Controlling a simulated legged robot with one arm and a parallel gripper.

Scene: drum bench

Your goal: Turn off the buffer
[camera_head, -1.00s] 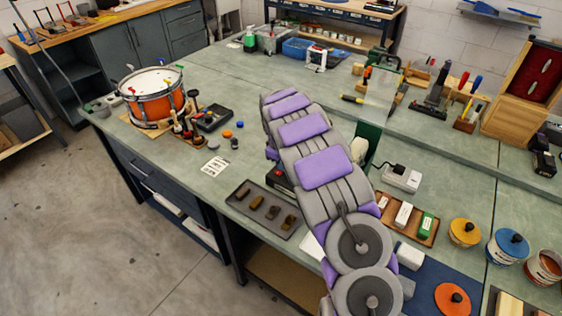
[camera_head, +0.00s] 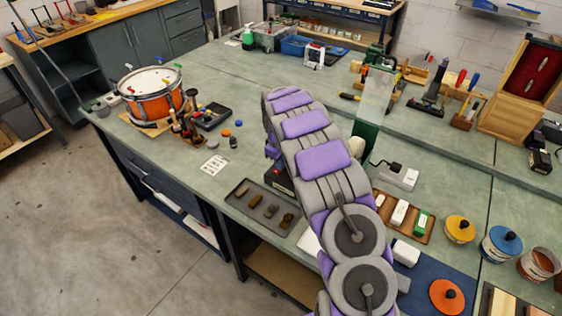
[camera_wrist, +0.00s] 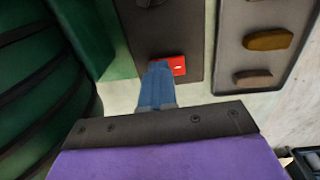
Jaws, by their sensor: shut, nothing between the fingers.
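The buffer's green body (camera_head: 366,135) is mostly hidden behind my arm in the head view. In the wrist view its green housing (camera_wrist: 92,35) is at the left. Its dark switch box (camera_wrist: 150,30) carries a red rocker switch (camera_wrist: 180,66) with a small pale mark. The box also shows in part left of my arm in the head view (camera_head: 279,180). My gripper (camera_wrist: 160,68), with blue fingers, is shut and empty. Its tips overlap the left part of the red switch; I cannot tell whether they touch it. The head view hides the fingertips.
A dark tray (camera_head: 240,191) with several brown bars lies left of the switch box; it also shows in the wrist view (camera_wrist: 228,75). A wooden tray (camera_head: 409,232) with small blocks and several lidded tins, one yellow (camera_head: 459,231), stand right of my arm. A drum (camera_head: 152,105) sits at the left.

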